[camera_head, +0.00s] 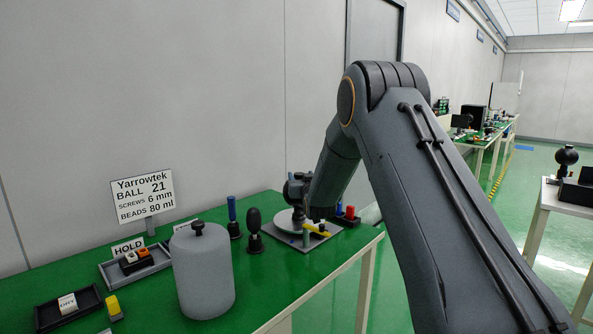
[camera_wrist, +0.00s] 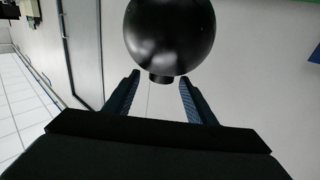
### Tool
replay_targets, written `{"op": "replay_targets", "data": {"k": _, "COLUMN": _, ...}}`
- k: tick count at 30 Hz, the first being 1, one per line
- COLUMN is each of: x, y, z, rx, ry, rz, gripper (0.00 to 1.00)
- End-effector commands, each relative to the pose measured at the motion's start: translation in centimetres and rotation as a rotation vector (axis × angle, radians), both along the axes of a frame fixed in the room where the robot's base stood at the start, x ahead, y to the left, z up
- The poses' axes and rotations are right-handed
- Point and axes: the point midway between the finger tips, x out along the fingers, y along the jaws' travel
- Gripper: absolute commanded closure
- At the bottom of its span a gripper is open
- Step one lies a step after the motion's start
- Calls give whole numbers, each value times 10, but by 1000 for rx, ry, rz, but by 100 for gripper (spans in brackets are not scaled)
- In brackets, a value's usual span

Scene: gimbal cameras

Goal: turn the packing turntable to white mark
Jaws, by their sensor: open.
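The packing turntable (camera_head: 283,220) is a pale round disc on a grey square plate, near the far end of the green bench. A yellow bar (camera_head: 317,231) shows at its near right side. My arm's end hangs over the turntable and hides part of it. In the wrist view my gripper (camera_wrist: 160,77) is open. A large glossy black ball knob (camera_wrist: 169,35) with a short neck is just ahead of the fingertips, its neck between them. I see no contact with either finger. I cannot make out a white mark.
A black knob on a stand (camera_head: 254,228), a blue-topped post (camera_head: 232,210) and a grey cylinder (camera_head: 203,272) stand left of the turntable. A red and blue block holder (camera_head: 347,217) sits at its right. A sign (camera_head: 143,196) and trays (camera_head: 67,306) are farther left.

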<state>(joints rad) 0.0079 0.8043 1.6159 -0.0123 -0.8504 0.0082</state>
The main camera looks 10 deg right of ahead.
Motion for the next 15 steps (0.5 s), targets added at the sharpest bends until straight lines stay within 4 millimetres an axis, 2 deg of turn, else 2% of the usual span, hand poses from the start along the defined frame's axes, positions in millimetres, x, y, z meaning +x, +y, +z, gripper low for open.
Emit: {"op": "replay_targets", "data": {"k": 15, "x": 64, "y": 0, "z": 0, "rx": 0, "ry": 0, "rz": 0, "gripper": 50}}
